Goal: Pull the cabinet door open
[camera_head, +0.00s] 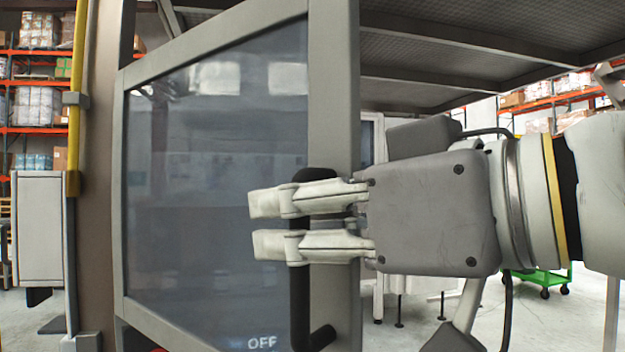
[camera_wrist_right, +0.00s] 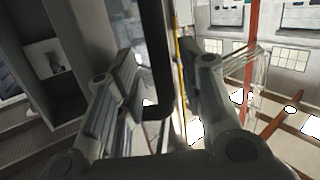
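The cabinet door (camera_head: 218,185) is a dark glass panel in a grey frame, filling the left middle of the head view at a slant. I cannot tell clearly how far it stands from its cabinet. Its black bar handle (camera_head: 300,310) runs upright along the right side of the frame. My right gripper (camera_head: 268,224) reaches in from the right across the handle and hides part of it. In the wrist view the black handle (camera_wrist_right: 156,62) lies between the two spread fingers (camera_wrist_right: 163,88), close to the left one, with a gap to the right one. My left gripper is not in view.
A brown post (camera_head: 97,200) with a yellow pipe (camera_head: 76,120) stands left of the door. A grey metal platform (camera_head: 480,50) hangs overhead. A green cart (camera_head: 540,281) stands on the floor behind my right arm. Racks with boxes (camera_head: 38,105) are far left.

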